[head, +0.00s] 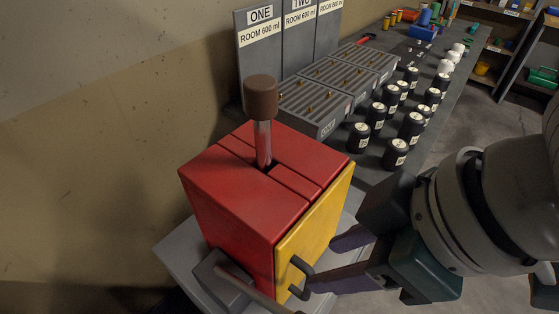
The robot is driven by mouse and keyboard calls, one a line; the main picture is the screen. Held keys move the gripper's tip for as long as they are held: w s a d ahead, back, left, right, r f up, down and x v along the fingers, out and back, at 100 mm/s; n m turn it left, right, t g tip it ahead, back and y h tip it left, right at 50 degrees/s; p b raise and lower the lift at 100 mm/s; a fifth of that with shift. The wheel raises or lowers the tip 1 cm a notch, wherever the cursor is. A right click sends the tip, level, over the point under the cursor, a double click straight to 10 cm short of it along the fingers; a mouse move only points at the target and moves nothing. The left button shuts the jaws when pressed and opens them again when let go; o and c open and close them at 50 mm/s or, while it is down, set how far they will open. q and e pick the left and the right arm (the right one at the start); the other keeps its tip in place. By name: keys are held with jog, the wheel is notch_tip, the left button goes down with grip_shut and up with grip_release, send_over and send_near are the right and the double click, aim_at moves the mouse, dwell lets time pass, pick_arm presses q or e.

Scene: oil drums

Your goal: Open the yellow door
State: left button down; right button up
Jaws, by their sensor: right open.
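The yellow door (318,228) is the right-hand face of a red box (245,195) and looks closed flush against it. A dark curved handle (303,268) sits on the door's lower part. My right gripper (322,264) comes in from the right, open, its two fingers pointing at the door. The lower fingertip overlaps the handle in the picture; I cannot tell if they touch. The upper fingertip is to the right of the handle. My left gripper is not in view.
A brown-topped lever (262,100) stands up from the box. A grey block with a rod (222,281) is at its lower front. Behind, a long bench holds grey racks (310,105) and several black jars (396,152). Shelves (494,52) stand at the back right.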

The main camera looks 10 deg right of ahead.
pick_arm(q)
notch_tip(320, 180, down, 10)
jog(key=b, duration=0.7)
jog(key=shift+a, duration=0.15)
pick_arm(e)
jog(key=shift+n+g, duration=0.3)
jog(key=shift+n, duration=0.1)
jog(key=w+f, duration=0.1)
jog(key=f, duration=0.5)
jog(key=w+f, duration=0.2)
jog(key=f, duration=0.4)
jog(key=w+f, duration=0.1)
jog(key=f, duration=0.6)
jog(key=shift+w+a, duration=0.15)
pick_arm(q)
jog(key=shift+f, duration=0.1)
pick_arm(e)
jog(key=shift+c, duration=0.3)
grip_shut()
